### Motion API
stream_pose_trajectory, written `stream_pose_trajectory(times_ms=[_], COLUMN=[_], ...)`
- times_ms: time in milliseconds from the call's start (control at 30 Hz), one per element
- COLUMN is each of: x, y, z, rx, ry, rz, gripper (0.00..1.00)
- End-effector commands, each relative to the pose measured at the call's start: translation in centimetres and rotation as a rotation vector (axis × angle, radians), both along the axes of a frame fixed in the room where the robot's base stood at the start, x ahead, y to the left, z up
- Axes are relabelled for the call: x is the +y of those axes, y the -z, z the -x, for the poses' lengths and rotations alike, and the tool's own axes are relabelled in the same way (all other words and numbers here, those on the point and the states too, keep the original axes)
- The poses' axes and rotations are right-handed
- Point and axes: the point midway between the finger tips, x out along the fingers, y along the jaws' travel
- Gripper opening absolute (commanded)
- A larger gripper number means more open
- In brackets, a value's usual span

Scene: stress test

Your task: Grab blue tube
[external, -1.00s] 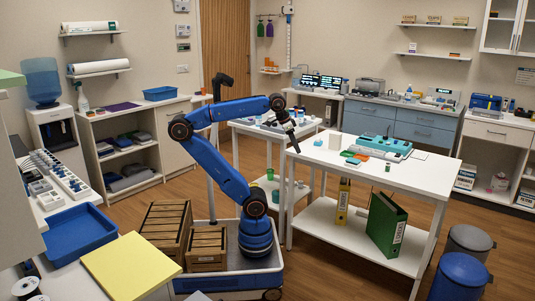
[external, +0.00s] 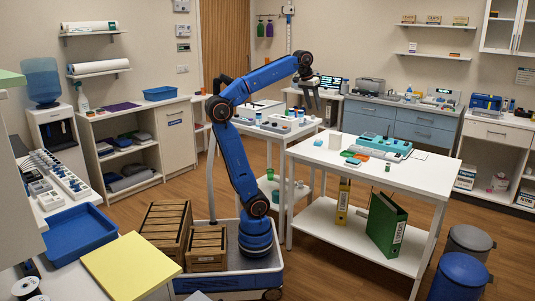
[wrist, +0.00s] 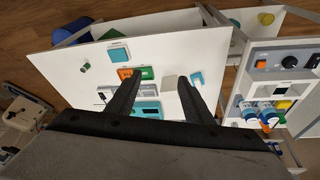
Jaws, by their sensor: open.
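My gripper (external: 313,106) is raised at the end of my arm, fingers pointing down, in front of the back counter in the external view. In the wrist view my gripper (wrist: 162,80) is open, its dark fingers apart with nothing held. Blue-and-white cylinders, one of them a likely blue tube (wrist: 267,113), stand on the side bench at the right of the wrist view, outside the fingers. A small blue upright item (external: 301,115) shows on that bench in the external view. Which one is the task's tube I cannot tell.
The white table (external: 420,172) holds a teal device (external: 385,147), an orange and green tray (wrist: 137,73) and small blocks. A grey panel with knobs (wrist: 285,57) lies by the cylinders. Green and yellow binders stand on the table's lower shelf. The table's right side is mostly clear.

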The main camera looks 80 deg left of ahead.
Motion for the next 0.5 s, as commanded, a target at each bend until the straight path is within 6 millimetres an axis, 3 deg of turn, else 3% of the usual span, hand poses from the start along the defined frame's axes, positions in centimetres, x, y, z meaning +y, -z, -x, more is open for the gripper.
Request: stream_pose_trajectory(times_ms=[200, 500], x=[7.1, 18.7], y=[-1.6, -2.0], z=[-4.7, -8.7], rx=[0.04, 0.083], ry=[-0.236, -0.556], rz=[0.045, 0.107], gripper=[0.47, 0.47])
